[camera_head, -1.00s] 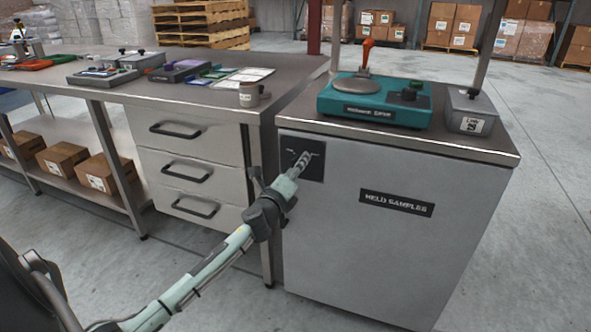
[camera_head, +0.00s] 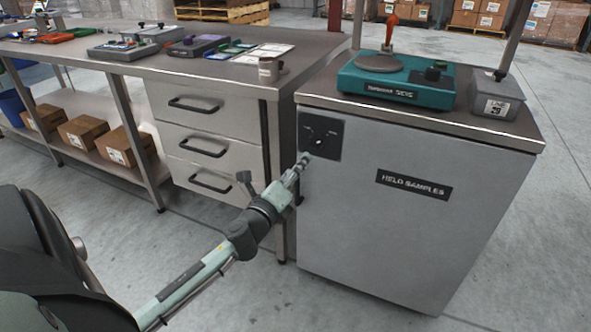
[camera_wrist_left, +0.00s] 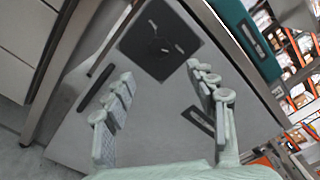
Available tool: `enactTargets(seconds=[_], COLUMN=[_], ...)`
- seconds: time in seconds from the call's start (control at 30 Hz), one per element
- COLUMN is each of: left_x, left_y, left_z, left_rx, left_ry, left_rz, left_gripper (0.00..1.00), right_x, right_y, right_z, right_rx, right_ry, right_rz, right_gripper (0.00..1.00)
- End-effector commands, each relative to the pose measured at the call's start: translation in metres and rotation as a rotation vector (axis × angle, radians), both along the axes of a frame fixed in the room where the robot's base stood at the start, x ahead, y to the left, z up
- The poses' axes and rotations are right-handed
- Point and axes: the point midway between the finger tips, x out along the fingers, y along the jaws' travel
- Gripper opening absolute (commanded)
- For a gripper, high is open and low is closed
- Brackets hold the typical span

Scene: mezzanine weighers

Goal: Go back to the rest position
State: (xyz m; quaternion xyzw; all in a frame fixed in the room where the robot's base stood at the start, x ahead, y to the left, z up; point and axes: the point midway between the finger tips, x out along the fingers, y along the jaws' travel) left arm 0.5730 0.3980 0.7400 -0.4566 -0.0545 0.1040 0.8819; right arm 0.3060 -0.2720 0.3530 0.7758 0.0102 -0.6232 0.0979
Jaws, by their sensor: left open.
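My left gripper (camera_head: 296,170) is in front of the grey cabinet (camera_head: 395,225) labelled "HELD SAMPLES", just below and left of its black dial plate (camera_head: 331,146). In the left wrist view the gripper's two pale green fingers (camera_wrist_left: 163,84) stand wide apart with nothing between them. The dial plate with its small knob (camera_wrist_left: 161,45) lies beyond the fingertips. The gripper looks apart from the cabinet front. My right gripper is not in view.
A teal device (camera_head: 395,81) with an orange-handled part and a grey box (camera_head: 496,95) stand on the cabinet. A workbench (camera_head: 150,70) with drawers (camera_head: 210,146) and small instruments is at left. Cardboard boxes (camera_head: 84,130) sit on its lower shelf. Open floor lies in front.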

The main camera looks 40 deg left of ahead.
Motion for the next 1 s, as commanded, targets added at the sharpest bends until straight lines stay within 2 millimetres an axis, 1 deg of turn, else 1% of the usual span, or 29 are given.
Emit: enactTargets(seconds=[0.37, 0.47, 0.57, 0.67, 0.7, 0.77, 0.8, 0.87, 0.9, 0.97, 1.0], left_x=[0.0, -0.002, -0.011, -0.032, -0.044, -0.065, -0.08, -0.105, -0.123, -0.15, -0.168], left_y=[0.0, 0.001, 0.005, 0.007, 0.006, 0.0, -0.006, -0.017, -0.026, -0.042, -0.053], left_z=[0.0, -0.01, -0.045, -0.105, -0.133, -0.174, -0.201, -0.238, -0.262, -0.294, -0.313], left_rx=[-0.001, -0.044, -0.202, -0.466, -0.581, -0.753, -0.861, -1.01, -1.103, -1.231, -1.307], left_ry=[0.0, 0.013, 0.054, 0.126, 0.159, 0.209, 0.24, 0.288, 0.32, 0.365, 0.392], left_rz=[0.0, 0.015, 0.068, 0.178, 0.234, 0.328, 0.394, 0.498, 0.573, 0.685, 0.761], left_gripper=[0.57, 0.57, 0.57, 0.57, 0.57, 0.57, 0.57, 0.57, 0.57, 0.57, 0.57], right_x=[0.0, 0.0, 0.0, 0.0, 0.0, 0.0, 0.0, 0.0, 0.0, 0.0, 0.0], right_y=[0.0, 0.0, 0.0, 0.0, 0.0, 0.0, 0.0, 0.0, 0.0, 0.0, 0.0], right_z=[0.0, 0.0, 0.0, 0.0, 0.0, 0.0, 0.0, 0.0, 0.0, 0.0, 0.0], right_rx=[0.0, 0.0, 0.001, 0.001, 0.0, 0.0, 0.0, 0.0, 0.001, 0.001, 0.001], right_ry=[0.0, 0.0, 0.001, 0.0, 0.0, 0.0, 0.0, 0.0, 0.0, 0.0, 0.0], right_rz=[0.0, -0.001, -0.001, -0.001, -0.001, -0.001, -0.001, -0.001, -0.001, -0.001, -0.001], right_gripper=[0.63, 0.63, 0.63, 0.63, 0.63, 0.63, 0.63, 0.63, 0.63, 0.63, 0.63])
